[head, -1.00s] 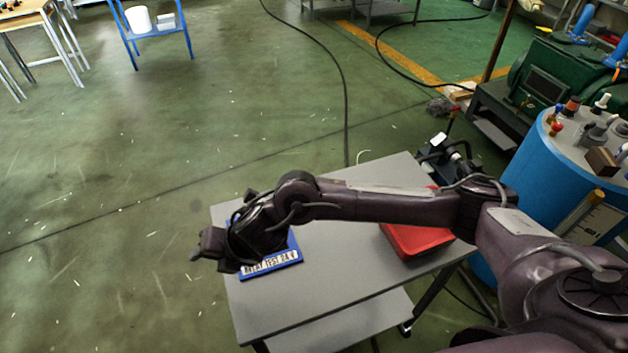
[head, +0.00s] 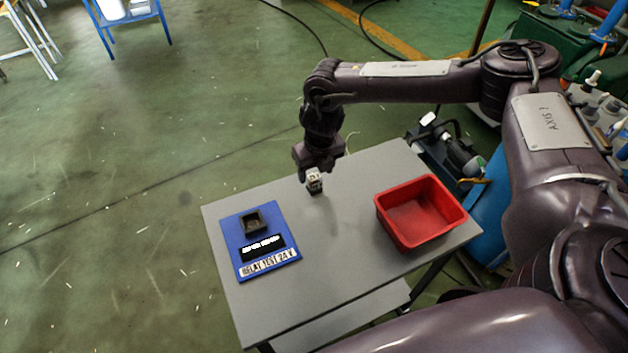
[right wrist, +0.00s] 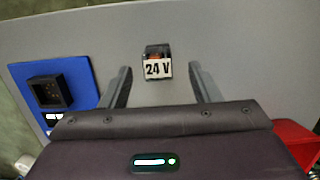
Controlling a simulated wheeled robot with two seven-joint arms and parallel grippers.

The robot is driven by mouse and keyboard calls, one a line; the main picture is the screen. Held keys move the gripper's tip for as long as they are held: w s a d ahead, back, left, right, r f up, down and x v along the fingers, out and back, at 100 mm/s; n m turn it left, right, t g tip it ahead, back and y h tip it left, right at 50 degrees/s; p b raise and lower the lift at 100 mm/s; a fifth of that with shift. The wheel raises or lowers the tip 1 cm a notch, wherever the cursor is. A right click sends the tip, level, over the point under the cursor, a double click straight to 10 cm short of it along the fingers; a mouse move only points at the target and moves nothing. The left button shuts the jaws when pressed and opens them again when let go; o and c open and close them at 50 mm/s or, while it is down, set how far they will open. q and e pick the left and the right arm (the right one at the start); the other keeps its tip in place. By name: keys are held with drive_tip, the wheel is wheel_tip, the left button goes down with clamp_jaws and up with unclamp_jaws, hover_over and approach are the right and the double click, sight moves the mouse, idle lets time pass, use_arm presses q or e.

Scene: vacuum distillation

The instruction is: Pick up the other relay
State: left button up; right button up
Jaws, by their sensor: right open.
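A small relay (head: 315,183) with a white label stands on the grey table near its back edge. In the right wrist view the relay (right wrist: 158,64) shows a "24 V" label and a dark top with some orange. My right gripper (head: 316,166) is above the relay, fingers pointing down. In the right wrist view its two fingers (right wrist: 160,84) are apart, one on each side of the relay's line, with clear gaps, and it holds nothing. My left gripper is in neither view.
A blue relay test board (head: 237,236) with a dark socket (head: 252,222) lies on the table's left. A red bin (head: 421,210), empty as seen, stands on the right. The grey table top (head: 325,255) between them is clear.

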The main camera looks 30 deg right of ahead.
sight(315, 177)
drive_tip(key=f, duration=0.3)
drive_tip(key=shift+w+a+f, duration=0.1)
drive_tip(key=shift+w+f, duration=0.05)
drive_tip(key=shift+w, duration=0.1)
drive_tip(key=shift+c, duration=0.2)
drive_tip(key=c, duration=1)
drive_tip(key=shift+c, duration=0.2)
